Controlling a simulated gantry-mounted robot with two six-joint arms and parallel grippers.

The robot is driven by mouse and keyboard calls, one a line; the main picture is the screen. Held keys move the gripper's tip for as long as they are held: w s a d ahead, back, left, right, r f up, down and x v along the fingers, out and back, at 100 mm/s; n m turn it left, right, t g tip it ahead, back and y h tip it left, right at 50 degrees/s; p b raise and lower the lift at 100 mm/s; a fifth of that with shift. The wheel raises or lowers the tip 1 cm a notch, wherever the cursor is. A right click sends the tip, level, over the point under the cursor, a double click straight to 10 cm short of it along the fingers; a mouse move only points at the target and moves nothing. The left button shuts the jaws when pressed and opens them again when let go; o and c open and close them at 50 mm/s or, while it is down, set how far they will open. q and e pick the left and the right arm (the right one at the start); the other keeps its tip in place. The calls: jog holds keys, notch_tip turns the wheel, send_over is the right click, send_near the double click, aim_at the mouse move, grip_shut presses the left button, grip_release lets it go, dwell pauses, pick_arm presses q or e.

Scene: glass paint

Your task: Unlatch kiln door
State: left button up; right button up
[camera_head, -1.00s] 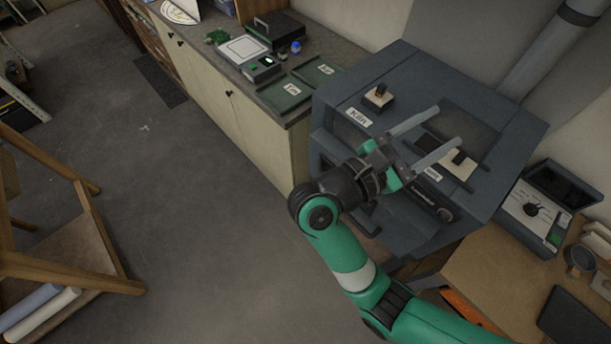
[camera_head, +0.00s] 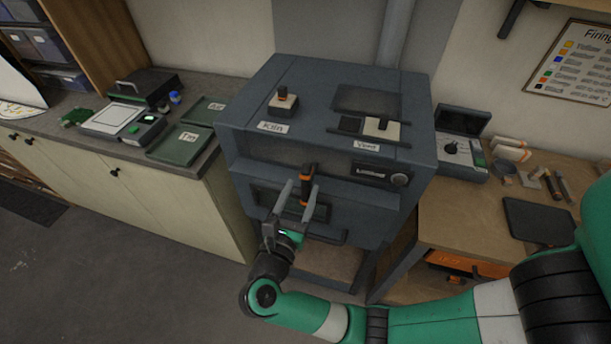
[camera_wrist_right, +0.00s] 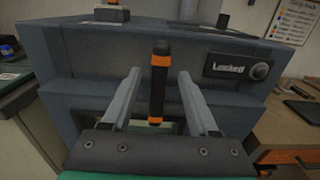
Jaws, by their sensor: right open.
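The grey kiln (camera_head: 300,80) stands in the middle of the head view, with a label "Kiln" on its top front edge. Its latch handle, black with orange bands (camera_head: 307,183), stands upright on the front. The same handle is in the middle of the right wrist view (camera_wrist_right: 158,85). A dark panel reading "Locked" (camera_head: 370,171) with a round knob is to its right. My right gripper (camera_head: 297,190) is open in front of the kiln, its two fingers on either side of the handle, with gaps showing between. My left gripper is not in view.
A counter with green trays (camera_head: 180,145) is left of the kiln. A wooden table (camera_head: 460,215) with a control box (camera_head: 455,155) and a dark tablet (camera_head: 538,220) is on the right. A "Vent" slider (camera_head: 382,127) is on the kiln top. The floor at left is clear.

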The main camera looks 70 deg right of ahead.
aim_at(304, 182)
jog(key=d, duration=0.4)
jog(key=shift+w+d, duration=0.2)
jog(key=shift+d, duration=0.1)
jog(key=shift+c, duration=0.3)
grip_shut()
dwell(0.9)
